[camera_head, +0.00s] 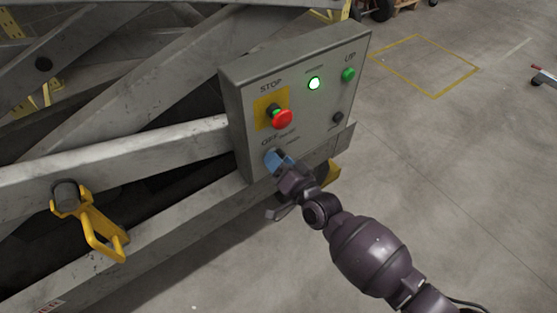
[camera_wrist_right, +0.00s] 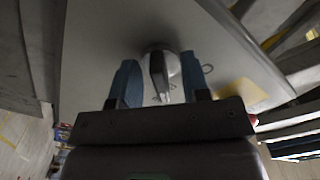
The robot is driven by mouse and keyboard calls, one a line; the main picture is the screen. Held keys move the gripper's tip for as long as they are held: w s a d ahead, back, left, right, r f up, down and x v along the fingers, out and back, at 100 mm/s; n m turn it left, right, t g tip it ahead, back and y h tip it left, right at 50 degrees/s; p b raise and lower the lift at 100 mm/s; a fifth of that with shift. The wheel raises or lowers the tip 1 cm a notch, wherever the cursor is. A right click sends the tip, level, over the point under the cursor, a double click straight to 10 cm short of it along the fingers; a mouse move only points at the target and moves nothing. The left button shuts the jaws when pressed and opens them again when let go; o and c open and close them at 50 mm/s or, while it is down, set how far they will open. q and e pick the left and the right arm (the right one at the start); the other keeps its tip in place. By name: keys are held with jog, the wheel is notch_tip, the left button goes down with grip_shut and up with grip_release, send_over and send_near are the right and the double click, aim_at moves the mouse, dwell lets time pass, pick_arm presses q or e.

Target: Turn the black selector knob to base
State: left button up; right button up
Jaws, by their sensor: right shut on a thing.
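The black selector knob (camera_wrist_right: 158,72) is at the lower left of the grey control box (camera_head: 300,75), by the OFF lettering. In the wrist view it has a grey round base and a dark raised grip. My right gripper (camera_head: 277,159) is at the box face, its blue fingers on either side of the knob and shut on it. In the head view the fingers largely hide the knob, so its pointing direction cannot be read there. My left gripper is not in view.
A red stop button (camera_head: 281,119) on a yellow plate sits above the knob. Grey lift beams and a yellow handle (camera_head: 103,233) are left.

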jog(key=shift+f, duration=0.1)
jog(key=o, duration=0.9)
jog(key=shift+s+d, duration=0.1)
jog(key=shift+s, duration=0.05)
pick_arm(q)
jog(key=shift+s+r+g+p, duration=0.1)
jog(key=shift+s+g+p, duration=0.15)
jog(key=shift+p, duration=0.8)
pick_arm(e)
jog(key=v, duration=1)
jog(key=shift+s+d, duration=0.15)
jog(key=shift+s, duration=0.1)
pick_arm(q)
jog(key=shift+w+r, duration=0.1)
